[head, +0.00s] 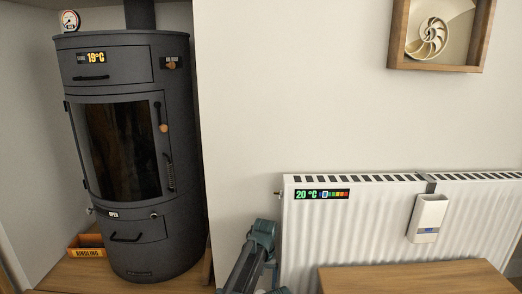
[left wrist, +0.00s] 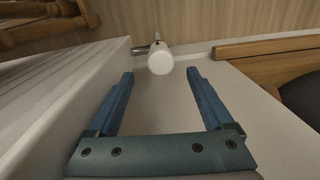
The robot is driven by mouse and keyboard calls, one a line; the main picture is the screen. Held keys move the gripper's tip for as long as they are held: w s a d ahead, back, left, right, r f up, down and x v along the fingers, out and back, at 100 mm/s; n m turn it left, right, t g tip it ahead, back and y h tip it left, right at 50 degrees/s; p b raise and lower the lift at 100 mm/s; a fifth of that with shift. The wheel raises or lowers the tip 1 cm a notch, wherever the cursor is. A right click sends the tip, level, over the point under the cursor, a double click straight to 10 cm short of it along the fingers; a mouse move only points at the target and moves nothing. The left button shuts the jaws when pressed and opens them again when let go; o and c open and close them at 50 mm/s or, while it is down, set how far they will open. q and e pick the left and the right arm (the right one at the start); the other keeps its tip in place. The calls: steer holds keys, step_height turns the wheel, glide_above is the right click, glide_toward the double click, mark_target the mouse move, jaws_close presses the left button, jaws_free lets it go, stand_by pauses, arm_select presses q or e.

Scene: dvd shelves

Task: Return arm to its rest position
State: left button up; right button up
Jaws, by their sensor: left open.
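My left arm, teal and grey, shows at the bottom middle of the head view, just left of the white radiator (head: 380,225). Its fingertips cannot be made out there. In the left wrist view my left gripper (left wrist: 160,74) has its two blue fingers spread wide apart, with nothing between them. A white round valve knob (left wrist: 160,59) shows beyond the fingertips, apart from them, beside the radiator's end (left wrist: 70,100). My right arm and gripper are not in view.
A dark stove (head: 135,75) stands at the left, with a kindling box (head: 88,252) beside it. A wooden surface (head: 410,278) lies in front of the radiator. A white device (head: 427,217) hangs on the radiator. A framed shell (head: 430,38) hangs on the wall.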

arm_select(q)
step_height(320, 180, down, 9)
steer(key=b, duration=0.8)
steer(key=shift+a+f, duration=0.1)
steer(key=shift+a, duration=0.05)
steer(key=shift+f, duration=0.1)
steer(key=shift+m, duration=1.1)
steer(key=m, duration=0.5)
